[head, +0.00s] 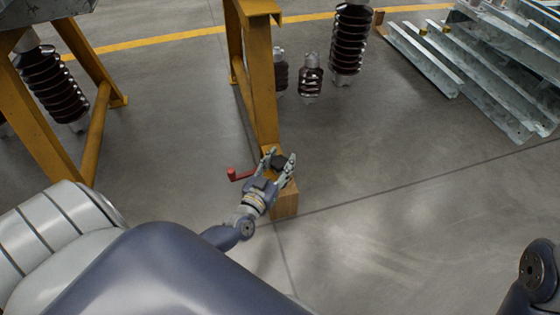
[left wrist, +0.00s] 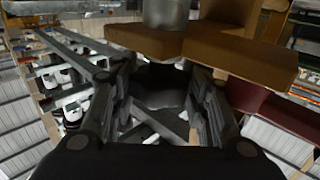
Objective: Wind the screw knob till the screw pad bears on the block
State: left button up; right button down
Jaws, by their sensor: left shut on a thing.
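My left gripper (head: 281,158) is at the foot of a yellow frame leg (head: 262,95) in the head view. Its fingers are closed around a dark knob (head: 279,164). In the left wrist view the fingers (left wrist: 162,98) stand either side of the dark knob (left wrist: 160,82). A grey metal cylinder (left wrist: 166,12) and a yellow-brown plate (left wrist: 240,55) show above it. A light wooden block (head: 286,203) stands below and behind the gripper, partly covered by it. I cannot make out the screw pad or its contact with the block. My right gripper is out of view.
A red handle (head: 240,175) sticks out left of the leg, close to my left gripper. Dark ribbed insulators (head: 350,40) stand behind. Galvanised steel profiles (head: 470,75) lie at the upper right. The floor (head: 400,220) on the right is clear.

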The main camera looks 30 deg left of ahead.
pick_arm(q)
jog(key=o, duration=1.1)
